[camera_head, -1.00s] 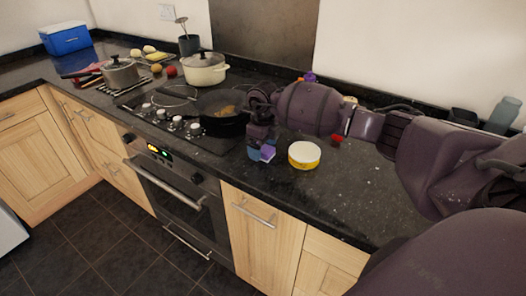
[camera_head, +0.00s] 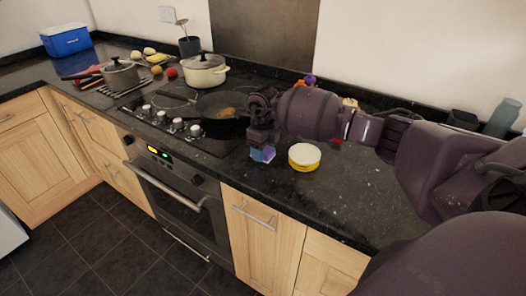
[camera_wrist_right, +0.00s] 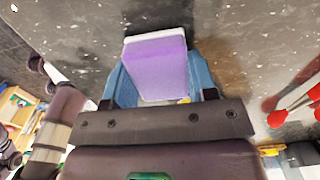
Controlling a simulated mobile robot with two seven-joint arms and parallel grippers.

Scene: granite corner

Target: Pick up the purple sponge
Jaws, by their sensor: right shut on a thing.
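The purple sponge (camera_head: 268,155) is a small block with a pale edge, low at my right gripper, near the front of the dark counter. In the right wrist view the sponge (camera_wrist_right: 160,72) fills the space between two blue fingers. My right gripper (camera_head: 261,152) is shut on it, with a finger on either side (camera_wrist_right: 158,82). I cannot tell whether the sponge is clear of the counter. My left gripper is not in view.
A yellow tin with a white lid (camera_head: 304,156) stands close right of the sponge. A frying pan (camera_head: 218,105) on the hob is just behind left. A cream pot (camera_head: 205,70) and a steel pot (camera_head: 121,74) stand farther left. Bare counter lies front right.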

